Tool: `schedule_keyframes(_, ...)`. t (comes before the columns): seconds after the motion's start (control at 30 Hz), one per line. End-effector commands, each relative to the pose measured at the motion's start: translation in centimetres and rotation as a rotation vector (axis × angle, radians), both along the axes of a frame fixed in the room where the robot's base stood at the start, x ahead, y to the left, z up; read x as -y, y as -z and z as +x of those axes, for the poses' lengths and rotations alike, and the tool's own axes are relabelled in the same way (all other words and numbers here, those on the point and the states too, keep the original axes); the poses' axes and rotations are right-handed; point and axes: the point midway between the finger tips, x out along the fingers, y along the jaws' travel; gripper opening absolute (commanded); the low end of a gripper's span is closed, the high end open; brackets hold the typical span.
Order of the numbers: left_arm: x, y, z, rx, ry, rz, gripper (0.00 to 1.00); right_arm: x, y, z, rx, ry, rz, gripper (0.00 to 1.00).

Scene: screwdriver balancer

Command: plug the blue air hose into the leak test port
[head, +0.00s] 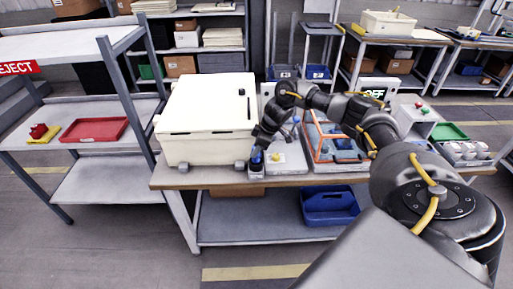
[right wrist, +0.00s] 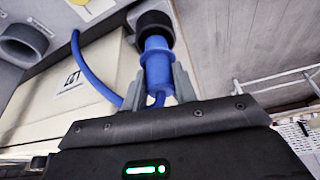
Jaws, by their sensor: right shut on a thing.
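My right gripper (head: 257,160) is low at the front of the workbench, just right of the cream box. In the right wrist view its two fingers (right wrist: 158,90) are shut on the blue connector (right wrist: 158,62) of the air hose. The connector's far end meets a dark round collar (right wrist: 154,24), in line with it; I cannot tell how deep it sits or whether this is the leak test port. The blue hose (right wrist: 92,70) curves away to the left of the fingers. My left gripper is not in view.
The cream box (head: 208,115) stands close left of the gripper. A grey unit with a yellow button (head: 275,157) and an orange-framed fixture (head: 316,140) are to the right. A grey round socket (right wrist: 25,42) shows at left in the wrist view. A blue bin (head: 330,205) is below.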

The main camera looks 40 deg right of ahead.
Motion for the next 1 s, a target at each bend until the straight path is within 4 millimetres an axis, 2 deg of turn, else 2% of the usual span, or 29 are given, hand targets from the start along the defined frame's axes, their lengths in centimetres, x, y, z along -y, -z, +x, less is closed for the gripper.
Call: schedule_keyframes(1.0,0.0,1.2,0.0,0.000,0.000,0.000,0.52,-0.4,3.5,-0.4,-0.017,-0.007,0.001,0.04)
